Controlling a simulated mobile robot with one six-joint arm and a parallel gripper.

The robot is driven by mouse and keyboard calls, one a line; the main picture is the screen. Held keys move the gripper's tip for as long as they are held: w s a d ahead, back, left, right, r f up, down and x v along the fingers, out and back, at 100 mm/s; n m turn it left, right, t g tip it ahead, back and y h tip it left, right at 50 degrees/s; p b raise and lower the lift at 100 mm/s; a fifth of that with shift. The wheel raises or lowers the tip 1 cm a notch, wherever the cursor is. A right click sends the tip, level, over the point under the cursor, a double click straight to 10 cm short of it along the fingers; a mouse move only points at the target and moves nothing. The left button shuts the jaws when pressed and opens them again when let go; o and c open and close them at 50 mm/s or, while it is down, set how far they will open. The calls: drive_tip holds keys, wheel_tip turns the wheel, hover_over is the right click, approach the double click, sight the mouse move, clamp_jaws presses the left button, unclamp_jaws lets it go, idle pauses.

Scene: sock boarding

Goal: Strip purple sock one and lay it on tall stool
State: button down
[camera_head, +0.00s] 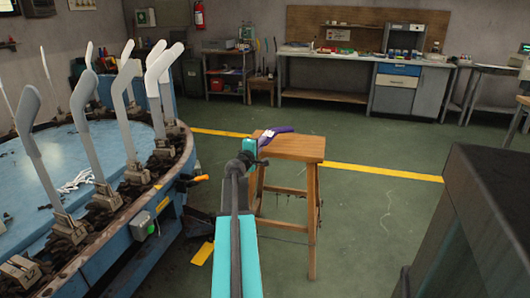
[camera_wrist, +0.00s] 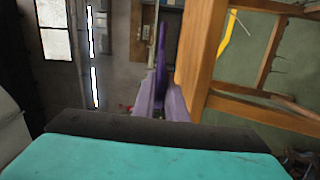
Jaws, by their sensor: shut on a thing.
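The purple sock (camera_head: 280,130) is held at the left end of the tall wooden stool's (camera_head: 300,148) seat in the head view. My gripper (camera_head: 264,138) is shut on it, near the seat's left back corner. In the wrist view the sock (camera_wrist: 161,52) sticks out ahead of my gripper (camera_wrist: 162,98), alongside the stool's wooden edge (camera_wrist: 203,55). I cannot tell whether the sock touches the seat. My own arm hides part of the stool's left side.
A round blue machine (camera_head: 85,270) with several upright grey-white sock boards (camera_head: 85,100) stands at the left. A dark box-like block (camera_head: 490,215) stands at the right front. Green floor (camera_head: 370,220) is clear right of the stool. A workbench (camera_head: 330,60) lines the back wall.

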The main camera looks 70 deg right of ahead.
drive_tip(key=shift+s+d+f, duration=0.2)
drive_tip(key=shift+s+d, duration=0.1)
drive_tip(key=shift+s, duration=0.15)
drive_tip(key=shift+s+d+f, duration=0.2)
drive_tip(key=shift+s+d, duration=0.05)
drive_tip(key=shift+s, duration=0.2)
drive_tip(key=shift+f, duration=0.1)
drive_tip(key=shift+f+b, duration=1.6)
drive_tip(key=shift+f, duration=0.7)
drive_tip(key=c, duration=1.4)
unclamp_jaws()
drive_tip(key=shift+o, duration=0.2)
drive_tip(key=shift+f+b, duration=0.6)
drive_tip(key=shift+b, duration=0.25)
drive_tip(key=shift+a, duration=0.2)
